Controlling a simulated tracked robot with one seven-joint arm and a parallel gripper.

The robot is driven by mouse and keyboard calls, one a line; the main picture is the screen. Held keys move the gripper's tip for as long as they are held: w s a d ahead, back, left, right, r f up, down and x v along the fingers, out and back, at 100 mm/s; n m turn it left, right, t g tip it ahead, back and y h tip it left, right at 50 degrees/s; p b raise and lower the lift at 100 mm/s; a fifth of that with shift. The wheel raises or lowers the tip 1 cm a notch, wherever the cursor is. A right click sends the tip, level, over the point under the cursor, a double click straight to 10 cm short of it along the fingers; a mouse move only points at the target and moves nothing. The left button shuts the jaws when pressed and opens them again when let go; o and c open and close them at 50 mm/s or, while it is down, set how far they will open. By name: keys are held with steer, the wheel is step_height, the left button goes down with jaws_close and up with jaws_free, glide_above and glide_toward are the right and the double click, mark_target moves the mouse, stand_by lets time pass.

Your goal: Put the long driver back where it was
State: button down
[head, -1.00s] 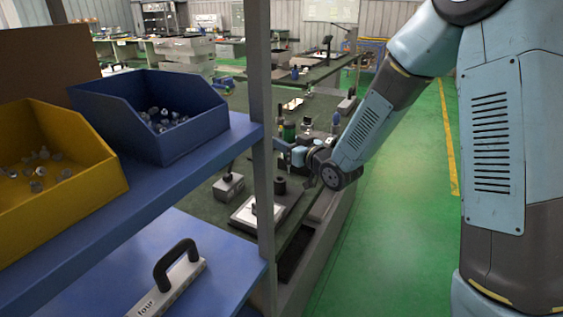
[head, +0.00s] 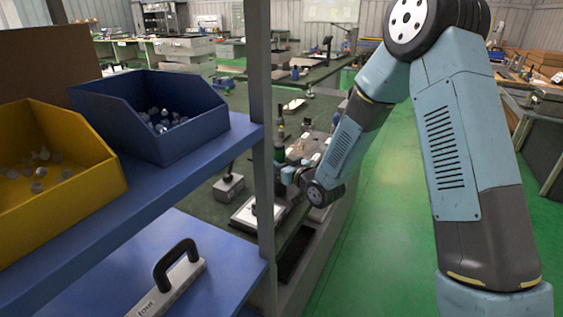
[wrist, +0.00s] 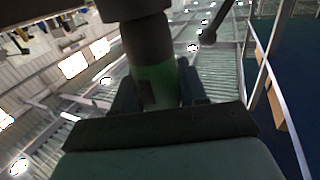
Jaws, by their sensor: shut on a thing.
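The long driver shows in the wrist view as a green handle (wrist: 155,82) with a dark collar above it. My gripper (wrist: 160,95) is shut on the handle, one dark finger on each side. In the head view the driver (head: 280,146) is a small upright green and dark shape with a thin part rising above it, beside the grey shelf post. My gripper (head: 288,172) is at its lower end, above the dark green bench, small and partly hidden by the post. The driver's far end is not clear in the wrist view.
A blue shelf (head: 180,176) holds a yellow bin (head: 60,210) and a blue bin (head: 170,140) of small metal parts. Its grey post (head: 264,130) stands close left of my gripper. A light plate (head: 245,215) and a small block (head: 228,188) lie on the bench. Green floor at right is clear.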

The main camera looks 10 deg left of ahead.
steer(key=shift+r, duration=0.1)
steer(key=c, duration=0.6)
jaws_free()
steer(key=shift+s+d, duration=0.1)
steer(key=v, duration=1.1)
steer(key=shift+s+d, duration=0.25)
steer(key=shift+d, duration=0.1)
steer(key=shift+w, duration=0.1)
